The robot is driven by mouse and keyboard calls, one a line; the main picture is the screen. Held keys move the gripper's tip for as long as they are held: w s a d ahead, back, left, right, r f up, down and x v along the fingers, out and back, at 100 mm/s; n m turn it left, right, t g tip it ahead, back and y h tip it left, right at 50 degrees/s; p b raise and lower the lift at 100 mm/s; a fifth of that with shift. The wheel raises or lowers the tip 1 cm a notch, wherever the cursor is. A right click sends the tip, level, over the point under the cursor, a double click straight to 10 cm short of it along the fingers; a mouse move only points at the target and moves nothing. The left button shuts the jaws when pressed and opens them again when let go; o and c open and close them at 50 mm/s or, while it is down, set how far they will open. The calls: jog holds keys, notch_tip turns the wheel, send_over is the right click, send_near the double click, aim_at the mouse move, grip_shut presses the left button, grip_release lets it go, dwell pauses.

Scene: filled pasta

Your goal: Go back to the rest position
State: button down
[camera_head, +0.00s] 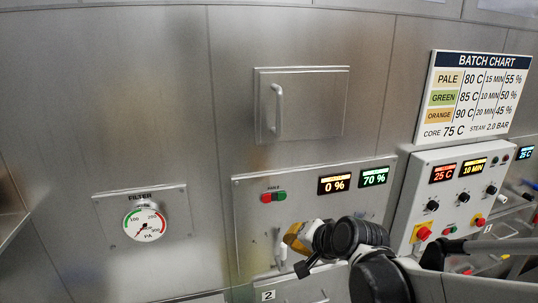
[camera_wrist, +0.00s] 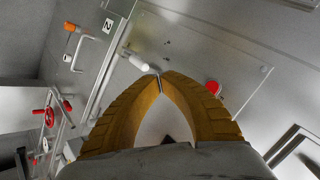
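My gripper (camera_head: 297,236) reaches in from the lower right in the head view, in front of the lower middle wall panel. In the wrist view its two yellow fingers (camera_wrist: 160,79) come together at the tips, with nothing visible between them. A pale lever handle (camera_wrist: 134,60) lies just beyond and left of the fingertips; whether they touch it cannot be told. In the head view the lever (camera_head: 279,246) shows just left of my gripper.
The panel (camera_head: 245,212) carries red and green buttons (camera_head: 273,197) and two displays. A control box (camera_head: 408,205) with knobs stands right, under a batch chart (camera_head: 472,95). A closed hatch (camera_head: 313,105) is above; a filter gauge (camera_head: 144,223) is left. A red-handled fitting (camera_wrist: 50,118) shows in the wrist view.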

jog(key=s+d+f+n+g+h+b, duration=0.1)
jog(key=s+d+f+n+h+b, duration=0.1)
jog(key=s+d+f+b, duration=0.4)
jog(key=s+d+f+n+h+b, duration=0.2)
jog(key=s+d+f+n+b, duration=0.2)
jog(key=s+d+f+b, duration=0.3)
jog(key=s+f+b, duration=0.1)
jog(key=s+f, duration=0.2)
jog(key=s, duration=0.4)
jog(key=shift+d+g+h, duration=0.15)
jog(key=shift+g+h, duration=0.15)
jog(key=shift+g, duration=0.1)
